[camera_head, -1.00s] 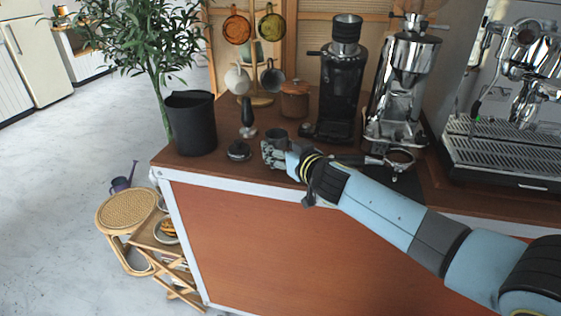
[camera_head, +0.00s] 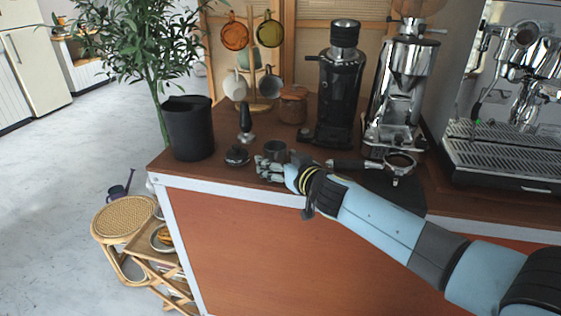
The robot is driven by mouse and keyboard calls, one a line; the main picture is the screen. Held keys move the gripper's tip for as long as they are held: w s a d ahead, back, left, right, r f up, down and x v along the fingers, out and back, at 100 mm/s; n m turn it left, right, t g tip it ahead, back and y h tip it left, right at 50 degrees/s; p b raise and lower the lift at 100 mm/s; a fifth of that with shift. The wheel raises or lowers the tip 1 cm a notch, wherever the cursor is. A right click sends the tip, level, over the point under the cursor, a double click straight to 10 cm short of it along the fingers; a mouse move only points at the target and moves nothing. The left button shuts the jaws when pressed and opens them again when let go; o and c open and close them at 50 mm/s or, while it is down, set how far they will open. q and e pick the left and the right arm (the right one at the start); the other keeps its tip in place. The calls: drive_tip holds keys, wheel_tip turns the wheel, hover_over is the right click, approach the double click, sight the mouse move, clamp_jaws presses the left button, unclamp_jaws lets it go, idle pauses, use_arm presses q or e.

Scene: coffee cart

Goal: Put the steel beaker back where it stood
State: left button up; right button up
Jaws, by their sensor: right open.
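The steel beaker (camera_head: 275,150) is a small dark grey cup, upright at the front left of the wooden counter. My right gripper (camera_head: 267,169) is open at the beaker's near side, low over the counter's front edge. Its fingers hide the lower part of the beaker, so I cannot tell whether they touch it or exactly where its base rests. My left gripper is out of view.
A round black tamping piece (camera_head: 237,156) and a black-handled tamper (camera_head: 246,122) stand left of the beaker. A black bin (camera_head: 189,128) is farther left. A portafilter (camera_head: 398,164) lies to the right, before two grinders (camera_head: 340,90). A brown jar (camera_head: 292,107) stands behind.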

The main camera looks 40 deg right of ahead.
drive_tip(key=shift+r, duration=0.2)
drive_tip(key=b+v, duration=0.1)
drive_tip(key=v, duration=1.1)
